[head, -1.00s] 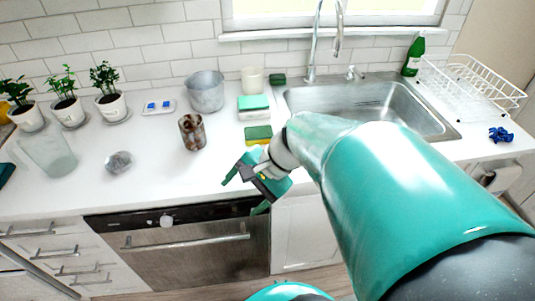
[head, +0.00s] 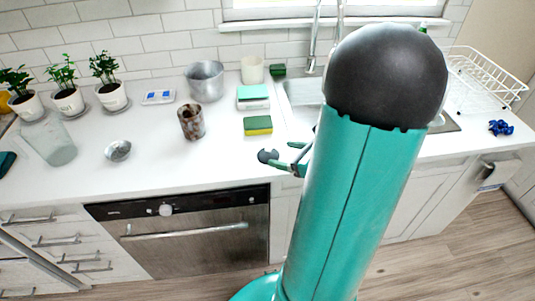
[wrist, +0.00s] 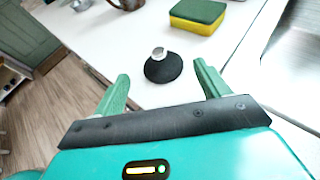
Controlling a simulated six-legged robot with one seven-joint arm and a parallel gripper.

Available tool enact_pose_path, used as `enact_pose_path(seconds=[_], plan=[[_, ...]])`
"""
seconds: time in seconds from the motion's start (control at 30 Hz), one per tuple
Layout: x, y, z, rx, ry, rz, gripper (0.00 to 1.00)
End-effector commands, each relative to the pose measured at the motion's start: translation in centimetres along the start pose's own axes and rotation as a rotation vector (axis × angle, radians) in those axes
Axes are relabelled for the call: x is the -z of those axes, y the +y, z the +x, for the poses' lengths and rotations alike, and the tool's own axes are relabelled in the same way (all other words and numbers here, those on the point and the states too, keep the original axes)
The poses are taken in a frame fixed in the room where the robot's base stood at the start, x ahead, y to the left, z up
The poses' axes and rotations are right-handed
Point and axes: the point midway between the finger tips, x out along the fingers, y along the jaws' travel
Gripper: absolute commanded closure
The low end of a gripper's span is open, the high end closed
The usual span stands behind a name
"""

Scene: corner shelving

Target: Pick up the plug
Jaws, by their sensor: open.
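The plug is a round black disc with a silver knob on top, lying on the white counter near its front edge. It shows in the wrist view (wrist: 163,70), just beyond and between my fingertips, and in the head view (head: 266,156), left of my fingers. My gripper (wrist: 162,76) is open and empty, its two green fingers spread toward the plug with a small gap still visible. In the head view my gripper (head: 288,156) is partly hidden behind my arm.
A green and yellow sponge (head: 258,125) lies just behind the plug. A brown mug (head: 191,122) and a small metal bowl (head: 118,151) stand to the left. The sink (head: 303,92) is to the right, partly hidden by my arm.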

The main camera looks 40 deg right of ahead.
Motion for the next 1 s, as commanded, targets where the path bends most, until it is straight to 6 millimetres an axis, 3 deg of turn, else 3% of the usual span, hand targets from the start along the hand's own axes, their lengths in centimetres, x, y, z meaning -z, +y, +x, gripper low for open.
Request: enact_pose_path(seconds=[0.53,0.83,1.0], plan=[[0.1,0.0,6.5,-0.005,0.001,-0.003,0.25],[0.1,0.0,7.1,-0.003,0.001,-0.003,0.25],[0.1,0.0,7.1,-0.003,0.001,-0.003,0.59]])
